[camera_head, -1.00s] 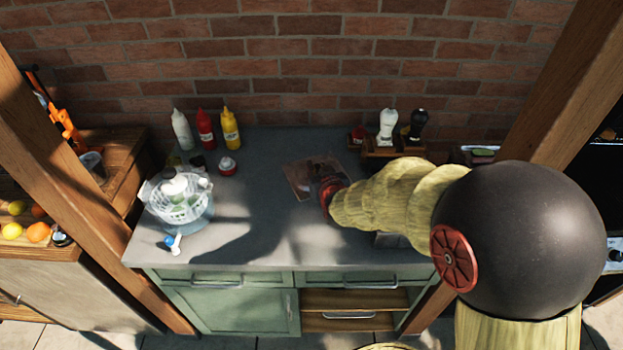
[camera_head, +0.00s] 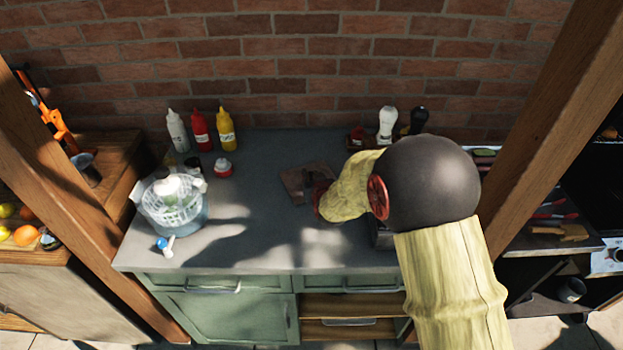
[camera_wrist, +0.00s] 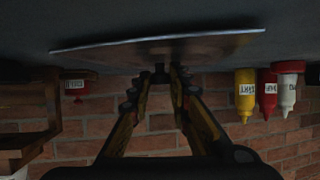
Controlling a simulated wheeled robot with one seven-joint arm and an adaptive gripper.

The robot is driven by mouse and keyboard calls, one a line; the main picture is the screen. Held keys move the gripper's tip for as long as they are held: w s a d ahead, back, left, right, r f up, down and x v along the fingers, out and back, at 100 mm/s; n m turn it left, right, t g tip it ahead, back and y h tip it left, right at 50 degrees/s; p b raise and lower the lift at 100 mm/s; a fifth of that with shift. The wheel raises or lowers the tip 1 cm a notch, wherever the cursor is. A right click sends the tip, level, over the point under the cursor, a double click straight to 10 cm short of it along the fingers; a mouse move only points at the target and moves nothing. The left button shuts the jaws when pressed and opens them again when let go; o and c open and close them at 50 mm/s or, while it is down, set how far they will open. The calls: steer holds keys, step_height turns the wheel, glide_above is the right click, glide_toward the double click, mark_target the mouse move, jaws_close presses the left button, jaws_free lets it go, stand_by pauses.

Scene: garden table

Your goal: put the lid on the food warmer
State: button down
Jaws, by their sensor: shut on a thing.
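The lid is a thin, flat, shiny plate with a brownish reflection. In the wrist view the lid (camera_wrist: 200,48) spans the upper middle, with the picture upside down. My gripper (camera_wrist: 160,76) is shut on a small dark part at the middle of the lid, probably its knob. In the head view the lid (camera_head: 292,184) shows beside my gripper (camera_head: 320,190), partly hidden by my arm. Whether it touches the counter is hard to tell. A dark metal edge, possibly the food warmer (camera_head: 381,237), shows at the counter's front right, mostly hidden behind my arm.
The grey counter (camera_head: 255,200) has free room in its middle. A clear bowl with a white basket (camera_head: 172,205) stands at left. White, red (camera_head: 200,130) and yellow bottles stand at the back left. A wooden caddy (camera_wrist: 30,125) with bottles is at the back right.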

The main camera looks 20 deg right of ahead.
steer(key=shift+r, duration=0.2)
steer(key=c, duration=2.1)
jaws_free()
steer(key=shift+f, duration=0.25)
steer(key=o, duration=0.4)
steer(key=shift+o, duration=0.2)
